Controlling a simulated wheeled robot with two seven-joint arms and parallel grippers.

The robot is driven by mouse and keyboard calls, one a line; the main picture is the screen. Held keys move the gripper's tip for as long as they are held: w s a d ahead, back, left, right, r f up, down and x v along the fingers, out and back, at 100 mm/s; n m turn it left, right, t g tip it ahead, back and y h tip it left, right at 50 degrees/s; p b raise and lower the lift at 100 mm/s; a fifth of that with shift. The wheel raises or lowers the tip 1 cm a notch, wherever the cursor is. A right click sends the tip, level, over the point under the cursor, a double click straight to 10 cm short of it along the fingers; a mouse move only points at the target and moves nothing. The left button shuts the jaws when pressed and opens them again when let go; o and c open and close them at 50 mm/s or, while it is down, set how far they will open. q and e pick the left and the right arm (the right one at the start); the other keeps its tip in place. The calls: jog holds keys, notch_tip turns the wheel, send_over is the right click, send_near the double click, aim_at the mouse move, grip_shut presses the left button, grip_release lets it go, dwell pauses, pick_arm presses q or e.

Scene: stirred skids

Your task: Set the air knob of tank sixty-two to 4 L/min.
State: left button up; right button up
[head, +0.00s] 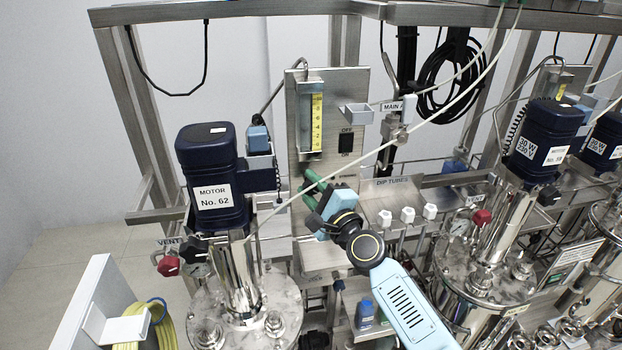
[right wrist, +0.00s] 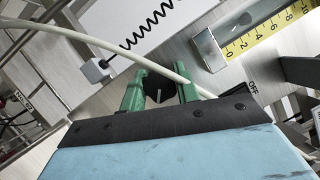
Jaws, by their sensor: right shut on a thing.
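The dark blue motor labelled No. 62 (head: 212,170) stands on tank sixty-two (head: 245,310), left of a steel panel (head: 322,255). The panel bears a flow meter with a yellow scale (head: 317,122); its scale also shows in the right wrist view (right wrist: 262,38). I cannot make out the float's reading. My right gripper (head: 309,190) is at the panel below the meter. In the right wrist view its green fingers (right wrist: 158,92) are shut on a round black knob (right wrist: 157,86) with a pale pointer line. My left gripper is out of view.
A thin pale hose (head: 408,135) runs diagonally in front of the panel and passes close to my right fingers. A black ON/OFF switch (head: 345,142) sits right of the meter. White-capped dip tubes (head: 407,215) and other tanks stand to the right.

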jog(key=shift+f+n, duration=0.1)
jog(key=shift+n, duration=0.3)
jog(key=o, duration=1)
jog(key=shift+p, duration=0.3)
jog(key=v, duration=1.3)
jog(key=shift+s+d+p, duration=0.15)
jog(key=shift+d+p, duration=0.05)
jog(key=shift+p, duration=0.1)
